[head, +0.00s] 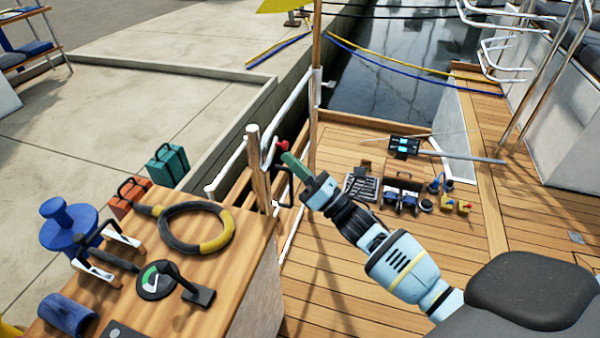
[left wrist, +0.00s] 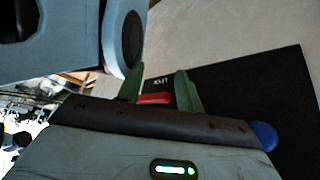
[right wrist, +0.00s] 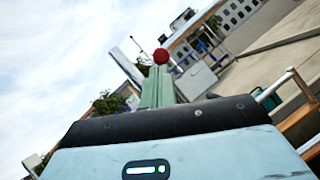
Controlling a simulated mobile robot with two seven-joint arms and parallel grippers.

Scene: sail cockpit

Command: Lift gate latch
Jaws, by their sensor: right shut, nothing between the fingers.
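The gate's wooden post (head: 258,165) and pale rails stand beside the wooden counter in the head view. A small red knob (head: 282,145), which looks like the latch's end, is near the post. My right gripper (head: 289,158) points up and left with its green fingers shut and empty, tips close to the knob. In the right wrist view the knob (right wrist: 161,56) appears just past the fingertips; I cannot tell whether they touch. My left gripper (left wrist: 161,87) shows only in its wrist view, fingers apart. A red patch behind them is unclear.
Several tools and a black box (head: 403,146) lie on the wooden deck (head: 330,275). A taller post (head: 315,100) stands behind the gripper.

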